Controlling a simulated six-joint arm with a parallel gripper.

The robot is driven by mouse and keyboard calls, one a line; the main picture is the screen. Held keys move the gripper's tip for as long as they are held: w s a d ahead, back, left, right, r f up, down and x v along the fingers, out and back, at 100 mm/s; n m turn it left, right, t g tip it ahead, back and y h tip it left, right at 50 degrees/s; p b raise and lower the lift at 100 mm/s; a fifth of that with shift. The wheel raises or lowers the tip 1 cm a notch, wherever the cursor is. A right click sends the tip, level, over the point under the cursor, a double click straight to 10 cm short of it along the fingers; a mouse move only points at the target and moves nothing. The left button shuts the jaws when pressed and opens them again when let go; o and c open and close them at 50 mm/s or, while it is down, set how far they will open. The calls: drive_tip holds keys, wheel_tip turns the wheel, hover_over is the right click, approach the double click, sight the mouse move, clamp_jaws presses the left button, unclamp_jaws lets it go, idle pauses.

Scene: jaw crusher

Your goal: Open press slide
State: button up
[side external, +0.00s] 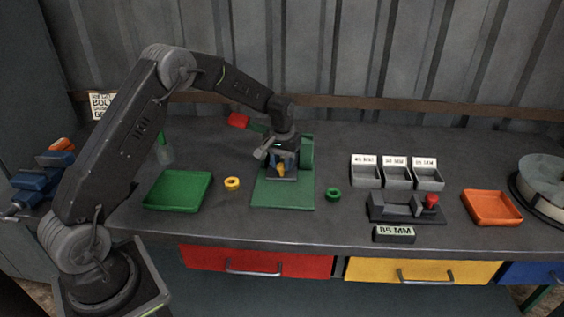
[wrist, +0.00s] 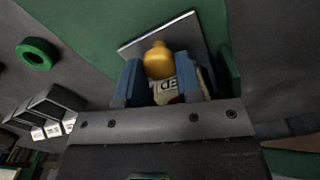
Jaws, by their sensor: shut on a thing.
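The green press (side external: 284,196) stands mid-bench, with a green wheel (side external: 307,152) on its right and a red-ended lever (side external: 238,120) at its back left. A yellow knob (side external: 281,171) sits low on it, above a grey plate. My gripper (side external: 281,163) is over the press, pointing down. In the wrist view, the blue fingers of my gripper (wrist: 161,80) are shut on the yellow knob (wrist: 159,61), which has a white label ending in "ED". The grey plate (wrist: 190,38) lies beyond it. My wrist hides much of the press, so I cannot tell the slide's position.
A green tray (side external: 178,191) and yellow ring (side external: 232,183) lie left; a green ring (side external: 333,194) lies right. Further right are three labelled grey bins (side external: 397,177), a black fixture with a red knob (side external: 405,208) and an orange tray (side external: 492,208). A blue vise (side external: 45,178) stands far left.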

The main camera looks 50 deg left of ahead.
clamp_jaws()
drive_tip(key=s+d, duration=0.8)
drive_tip(key=shift+s+d, duration=0.3)
drive_tip(key=o, duration=1)
unclamp_jaws()
drive_tip(key=shift+o, duration=0.2)
wheel_tip(320, 180, up, 14)
